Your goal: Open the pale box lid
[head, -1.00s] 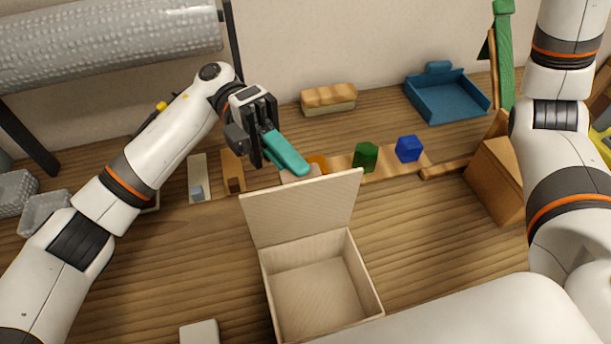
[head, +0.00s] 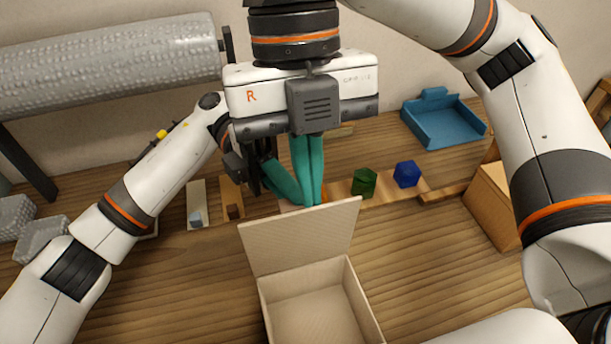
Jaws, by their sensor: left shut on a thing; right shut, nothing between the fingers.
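The pale box (head: 362,300) stands at the front middle, its open top facing me. Its lid (head: 302,240) stands raised at the box's back edge, leaning slightly back. My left gripper (head: 298,202) comes in from the left with teal fingers. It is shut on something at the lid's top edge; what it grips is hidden. My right gripper (head: 312,203), marked R, points down with its teal fingers shut and empty. Its tips overlap the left fingertips in the picture, just above the lid's edge; I cannot tell whether they touch.
A green block (head: 363,183) and a blue block (head: 406,174) stand on a wooden strip right of the grippers. A blue tray (head: 443,128) is behind them, a brown box (head: 492,208) at right. A grey roller (head: 110,62) is at back left.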

